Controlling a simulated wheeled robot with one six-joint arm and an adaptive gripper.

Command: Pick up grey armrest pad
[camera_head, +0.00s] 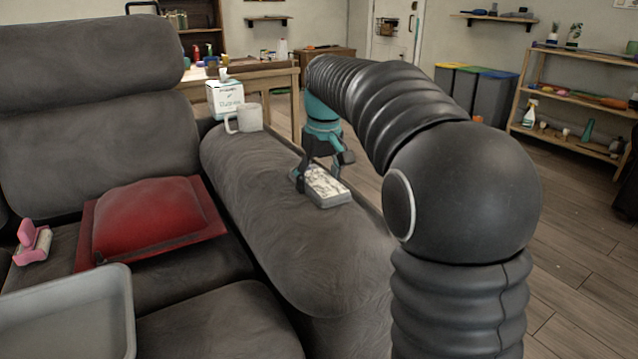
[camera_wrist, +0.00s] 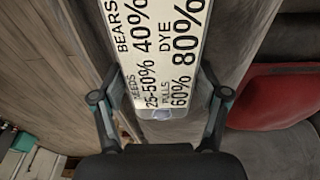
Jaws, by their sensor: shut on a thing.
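The grey armrest pad (camera_head: 328,188) is a small flat block with grey sides and a white top printed with black words and percentages. It is at the sofa's right armrest (camera_head: 270,190); I cannot tell if it touches the armrest. My gripper (camera_head: 322,176) points down over it, shut on it with one finger at each side. In the wrist view the pad's printed face (camera_wrist: 165,55) runs between the two fingers of my gripper (camera_wrist: 160,88), and its far end leaves the frame.
A light mug (camera_head: 250,118) and a tissue box (camera_head: 225,100) stand behind the pad. A red cushion (camera_head: 150,215), a pink object (camera_head: 32,240) and a grey tray (camera_head: 65,310) are on the left. Shelves (camera_head: 575,105) and bins (camera_head: 475,95) stand at the back right, with open floor before them.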

